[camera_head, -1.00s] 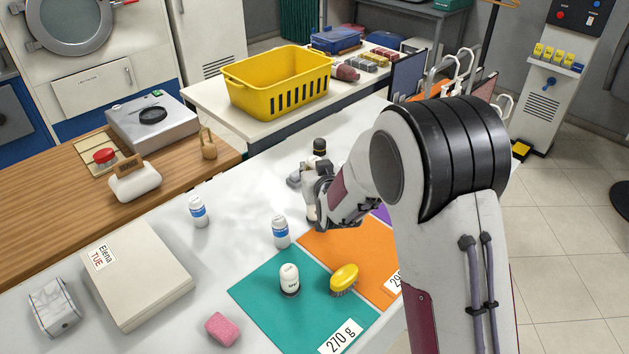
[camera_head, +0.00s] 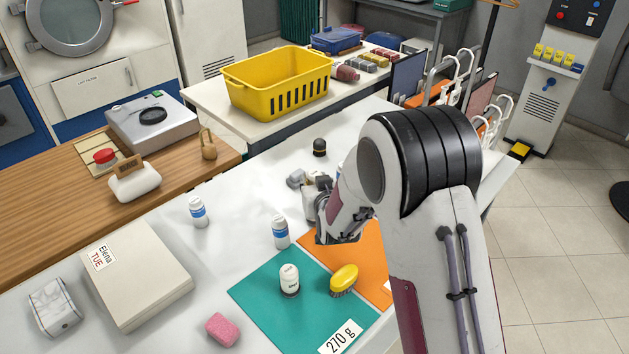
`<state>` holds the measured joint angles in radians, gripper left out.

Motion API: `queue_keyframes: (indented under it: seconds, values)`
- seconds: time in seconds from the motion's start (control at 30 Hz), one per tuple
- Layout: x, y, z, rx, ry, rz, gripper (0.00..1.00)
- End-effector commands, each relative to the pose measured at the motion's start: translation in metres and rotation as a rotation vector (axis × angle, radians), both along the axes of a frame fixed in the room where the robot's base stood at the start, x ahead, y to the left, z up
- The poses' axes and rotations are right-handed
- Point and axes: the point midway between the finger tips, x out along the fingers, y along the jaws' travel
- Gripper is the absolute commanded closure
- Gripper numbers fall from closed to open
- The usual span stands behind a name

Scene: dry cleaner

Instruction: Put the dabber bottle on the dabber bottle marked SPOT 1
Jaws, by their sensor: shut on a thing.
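My gripper (camera_head: 318,212) is over the table just behind the teal mat, near the left edge of the orange mat. It is shut on a whitish bottle (camera_head: 308,200), mostly hidden by the fingers, so its label cannot be read. A white dabber bottle (camera_head: 289,278) with small dark lettering stands upright on the teal mat (camera_head: 258,290); the lettering is too small to read surely. My gripper is behind and right of that bottle, apart from it. White bottles with blue labels stand on the bare table, one near the mat (camera_head: 280,232), one farther left (camera_head: 198,212).
A yellow brush (camera_head: 344,278) lies on the teal mat, right of the standing bottle. A pink sponge (camera_head: 222,329) lies at its left. A dark-capped item (camera_head: 319,148) and grey pieces (camera_head: 295,179) are behind my gripper. A pale box (camera_head: 135,275) is at left.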

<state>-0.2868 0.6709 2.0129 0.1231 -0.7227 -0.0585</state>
Motion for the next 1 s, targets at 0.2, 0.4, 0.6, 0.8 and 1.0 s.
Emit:
queue_keyframes:
  seconds: [0.2,0.4,0.6,0.8,1.0]
  values:
    - [0.0002,0.0000,0.0005,0.000,-0.001,0.000,0.97]
    - [-0.0001,0.0000,-0.0022,0.000,0.000,0.000,0.68]
    - [0.0000,0.0000,-0.0021,0.000,0.000,0.000,0.56]
    - [0.0000,0.0000,-0.0018,0.000,0.000,0.000,0.56]
    - [-0.0024,-0.0005,0.0010,0.000,0.001,0.000,0.56]
